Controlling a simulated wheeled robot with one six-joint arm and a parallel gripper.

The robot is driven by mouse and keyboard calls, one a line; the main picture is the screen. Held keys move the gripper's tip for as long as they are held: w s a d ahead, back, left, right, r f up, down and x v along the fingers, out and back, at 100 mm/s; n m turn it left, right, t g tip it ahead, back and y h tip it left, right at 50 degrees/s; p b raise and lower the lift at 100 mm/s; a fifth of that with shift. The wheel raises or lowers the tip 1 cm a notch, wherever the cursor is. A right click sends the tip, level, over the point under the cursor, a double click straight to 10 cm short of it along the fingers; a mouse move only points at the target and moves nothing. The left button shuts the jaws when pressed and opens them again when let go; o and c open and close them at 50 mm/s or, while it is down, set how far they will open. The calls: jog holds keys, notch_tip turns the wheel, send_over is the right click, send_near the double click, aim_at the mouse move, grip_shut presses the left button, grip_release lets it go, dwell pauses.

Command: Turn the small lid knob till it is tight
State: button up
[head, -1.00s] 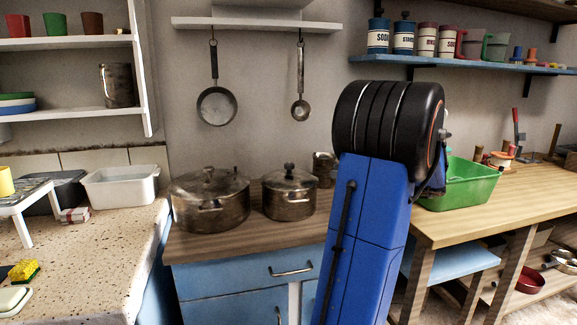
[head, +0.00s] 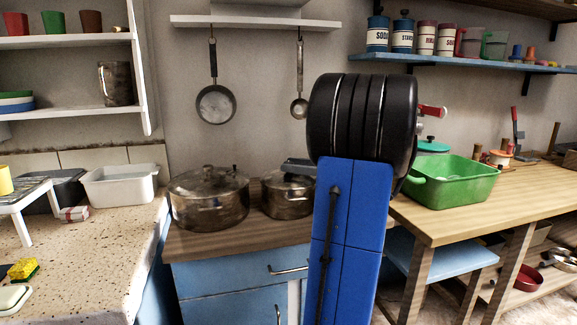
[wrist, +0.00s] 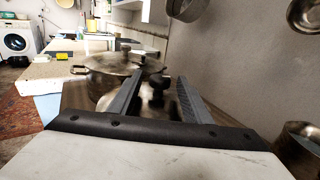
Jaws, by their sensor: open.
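The small lidded metal pot (head: 285,205) stands on the wooden counter, right of a larger lidded pot (head: 208,205). In the head view my gripper (head: 290,166) reaches left over the small pot and hides its lid knob. In the wrist view the dark round lid knob (wrist: 157,82) shows between the two fingers of my gripper (wrist: 160,76). The fingers are open, one on each side, with a visible gap to the knob. The small pot's body is mostly hidden there by the fingers. The larger pot also shows beyond them (wrist: 95,75).
A pan (head: 215,105) and a ladle (head: 299,107) hang on the wall behind. In the wrist view a metal vessel (wrist: 300,145) is close at the lower right. A green basin (head: 455,183) stands on the right-hand table. The counter's front strip is clear.

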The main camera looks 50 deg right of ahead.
jog(key=shift+x, duration=1)
jog(key=shift+c, duration=0.5)
jog(key=c, duration=0.9)
jog(key=shift+c, duration=0.2)
jog(key=shift+m+t+h, duration=0.3)
jog(key=shift+m+h, duration=0.1)
jog(key=shift+h, duration=0.2)
jog(key=m+t+h, duration=0.1)
jog(key=m+h, duration=0.1)
jog(key=h, duration=0.1)
jog(key=shift+a, duration=0.15)
jog(key=m+h, duration=0.1)
jog(key=h, duration=0.1)
jog(key=m+h, duration=0.2)
jog(key=h, duration=0.1)
jog(key=shift+m+h, duration=0.3)
jog(key=shift+m+g+h, duration=0.6)
jog(key=shift+m+h, duration=1.4)
jog(key=shift+h, duration=1)
jog(key=shift+m+g+h, duration=0.6)
jog(key=shift+m+h, duration=0.1)
jog(key=shift+h, duration=0.3)
